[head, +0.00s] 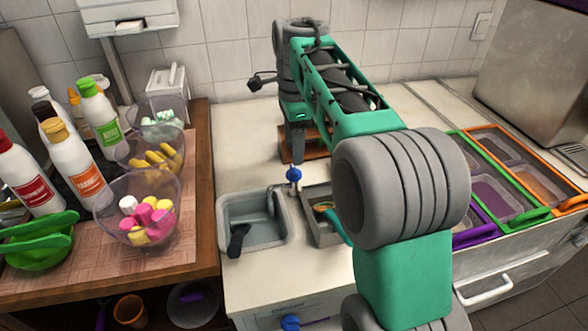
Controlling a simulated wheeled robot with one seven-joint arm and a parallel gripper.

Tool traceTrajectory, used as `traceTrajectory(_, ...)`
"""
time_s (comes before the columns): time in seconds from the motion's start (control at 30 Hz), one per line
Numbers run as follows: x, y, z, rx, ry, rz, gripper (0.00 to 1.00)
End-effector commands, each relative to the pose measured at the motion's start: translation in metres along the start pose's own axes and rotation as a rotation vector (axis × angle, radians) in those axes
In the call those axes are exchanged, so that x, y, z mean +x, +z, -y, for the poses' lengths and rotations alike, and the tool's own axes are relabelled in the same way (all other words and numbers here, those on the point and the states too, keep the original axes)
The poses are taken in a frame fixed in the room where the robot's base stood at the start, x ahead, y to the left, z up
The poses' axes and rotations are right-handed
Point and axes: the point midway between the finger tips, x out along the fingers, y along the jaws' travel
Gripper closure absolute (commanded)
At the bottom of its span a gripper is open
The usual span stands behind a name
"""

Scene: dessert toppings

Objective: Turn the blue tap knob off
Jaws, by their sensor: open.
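The blue tap knob (293,174) stands on a short post at the back right of the small grey sink (252,246). The curved grey tap spout (271,200) reaches over the basin; I cannot make out any water. My gripper (297,160) points down from the end of my green and grey arm, just above and behind the knob in the picture. It is open and looks empty. Its fingers overlap in this view, and I cannot tell whether they touch the knob.
A dark utensil (238,240) lies in the sink. A grey bin with a scoop (326,212) is right of it, partly behind my arm. Bowls of toppings (140,236) and bottles crowd the left counter. Another blue knob (290,322) is on the counter's front.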

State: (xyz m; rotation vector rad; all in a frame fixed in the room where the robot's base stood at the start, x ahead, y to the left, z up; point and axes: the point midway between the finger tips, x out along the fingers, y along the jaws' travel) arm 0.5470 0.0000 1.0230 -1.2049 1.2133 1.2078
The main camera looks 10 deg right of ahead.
Motion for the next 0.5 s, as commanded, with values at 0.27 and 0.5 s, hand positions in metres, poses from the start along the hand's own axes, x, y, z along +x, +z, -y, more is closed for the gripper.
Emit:
traceTrajectory(0.27, 0.051, 0.0, -0.001, -0.003, 0.0, 0.0, 0.4)
traceTrajectory(0.5, 0.06, 0.0, 0.0, -0.004, -0.003, 0.0, 0.4)
